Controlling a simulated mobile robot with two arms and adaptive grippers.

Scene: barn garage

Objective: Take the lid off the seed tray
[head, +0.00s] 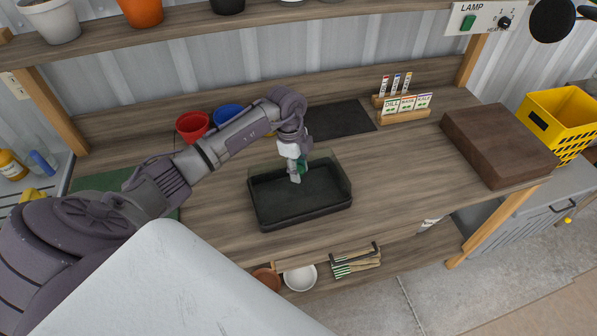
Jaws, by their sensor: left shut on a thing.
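The seed tray (302,217) is a black rectangular tray on the wooden bench, in the middle of the head view. A clear, see-through lid (340,181) shows faintly over it, its edges rising above the tray's rim. I cannot tell whether the lid rests on the rim or sits slightly above it. My left gripper (295,177) reaches in from the left and points down over the tray's middle. It is shut on a green part, seemingly the lid's handle, which is partly hidden behind the fingers. My right gripper is not in view.
Red (193,125) and blue (229,115) pots stand behind my left arm. A dark mat (340,120) lies behind the tray, with seed packets (408,105) in a wooden holder to its right. A brown block (498,145) sits farther right. Bench between tray and block is clear.

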